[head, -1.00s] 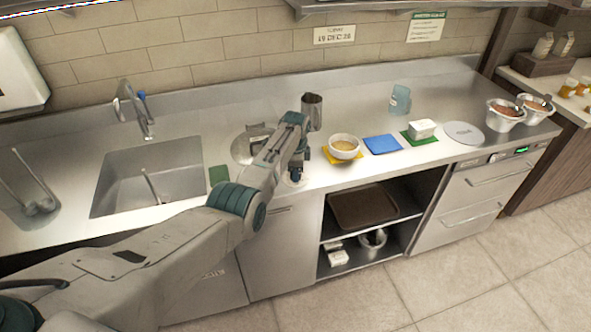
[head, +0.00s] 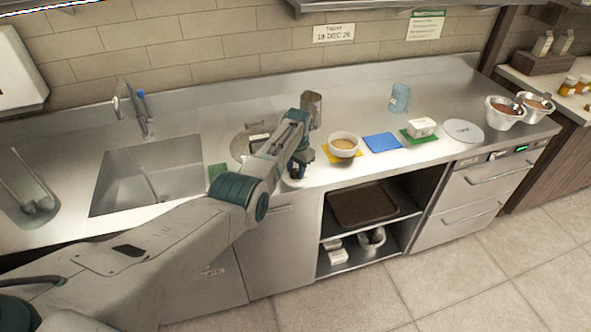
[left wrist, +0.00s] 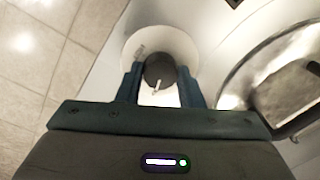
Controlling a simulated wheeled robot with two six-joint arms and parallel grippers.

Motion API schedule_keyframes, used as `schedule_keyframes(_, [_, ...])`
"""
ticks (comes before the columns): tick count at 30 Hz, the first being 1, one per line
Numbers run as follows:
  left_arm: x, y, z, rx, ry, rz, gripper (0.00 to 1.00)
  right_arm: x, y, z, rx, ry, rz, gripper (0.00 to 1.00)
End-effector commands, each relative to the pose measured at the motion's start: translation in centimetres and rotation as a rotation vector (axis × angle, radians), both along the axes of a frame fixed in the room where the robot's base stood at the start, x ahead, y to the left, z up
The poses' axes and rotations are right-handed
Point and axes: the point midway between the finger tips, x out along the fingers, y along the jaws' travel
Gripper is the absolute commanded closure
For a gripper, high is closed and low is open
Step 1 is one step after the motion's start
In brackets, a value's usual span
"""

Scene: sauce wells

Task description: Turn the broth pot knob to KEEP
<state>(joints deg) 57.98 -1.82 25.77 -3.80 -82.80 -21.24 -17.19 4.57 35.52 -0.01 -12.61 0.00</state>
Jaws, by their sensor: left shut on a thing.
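The broth pot knob (left wrist: 159,68) is a dark round knob with a white pointer mark, on a pale round dial plate (left wrist: 138,45). In the left wrist view the mark points down and slightly left, toward my gripper's palm. My left gripper (left wrist: 158,75) has its fingers on either side of the knob and is shut on it. In the head view my left gripper (head: 298,168) is at the counter's front edge and hides the knob. The broth pot's round metal lid (head: 240,144) is just behind, partly hidden by my arm. No dial lettering is readable.
A bowl (head: 343,146) on a yellow mat stands close right of my gripper. Farther right are a blue mat (head: 382,142) and a white block (head: 421,127) on green. The sink (head: 150,175) is left.

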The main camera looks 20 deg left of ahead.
Motion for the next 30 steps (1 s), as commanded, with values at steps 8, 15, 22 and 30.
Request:
schedule_keyframes(8, [0.5, 0.05, 0.68, 0.0, -0.015, 0.113, 0.89, 0.0, -0.02, -0.13, 0.0, 0.0, 0.0, 0.66])
schedule_keyframes(15, [0.54, 0.06, 0.74, 0.0, -0.016, 0.147, 0.89, 0.01, -0.03, -0.15, 0.0, 0.0, 0.0, 0.66])
schedule_keyframes(22, [0.56, 0.08, 0.76, 0.001, -0.017, 0.149, 0.89, 0.01, -0.03, -0.15, 0.0, 0.0, 0.0, 0.66])
schedule_keyframes(30, [0.42, 0.07, 0.57, 0.0, -0.013, 0.15, 0.45, 0.0, -0.03, -0.15, 0.0, 0.0, 0.0, 0.66])
